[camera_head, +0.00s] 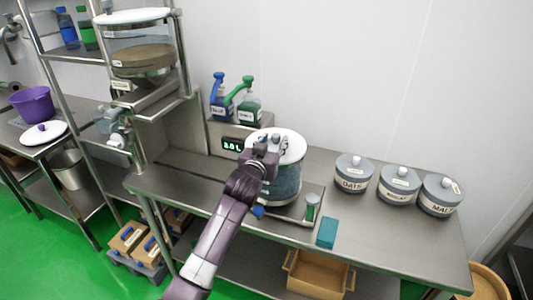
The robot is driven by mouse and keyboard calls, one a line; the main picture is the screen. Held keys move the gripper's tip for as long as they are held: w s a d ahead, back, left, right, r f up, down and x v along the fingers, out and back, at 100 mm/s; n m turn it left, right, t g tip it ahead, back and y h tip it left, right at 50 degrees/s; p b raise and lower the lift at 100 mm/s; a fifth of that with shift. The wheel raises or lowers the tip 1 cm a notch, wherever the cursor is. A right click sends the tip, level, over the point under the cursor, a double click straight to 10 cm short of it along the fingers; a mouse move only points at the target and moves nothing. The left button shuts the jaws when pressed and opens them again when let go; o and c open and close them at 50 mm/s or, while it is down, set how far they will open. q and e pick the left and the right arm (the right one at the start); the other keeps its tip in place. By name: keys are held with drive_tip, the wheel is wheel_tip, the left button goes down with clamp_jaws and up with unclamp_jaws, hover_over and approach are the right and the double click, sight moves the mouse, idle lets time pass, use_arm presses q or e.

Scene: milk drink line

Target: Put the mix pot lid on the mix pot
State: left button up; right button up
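The mix pot (287,187), a clear round vessel with dark bluish contents, stands on the steel counter near the middle of the head view. A white round lid (294,146) is over its mouth and looks roughly level. Whether it is fully seated cannot be told, because my arm covers the front left of the rim. My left gripper (274,143) is over the lid, at its middle. Its fingers and the lid's knob overlap, so its grip cannot be made out. My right gripper is not in view.
A display reading about 3.0 L (233,145) and blue (219,100) and green (248,102) pump bottles stand behind the pot. A teal block (327,232) lies to its right. Grey lidded canisters (354,176) line the right. A purple bucket (33,104) and another white lid (43,133) are far left.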

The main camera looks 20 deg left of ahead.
use_arm(q)
drive_tip(key=s+r+b, duration=0.1)
drive_tip(key=s, duration=0.8)
drive_tip(key=shift+s+d+r+b, duration=0.15)
drive_tip(key=shift+d+r+b, duration=0.05)
drive_tip(key=shift+b, duration=0.1)
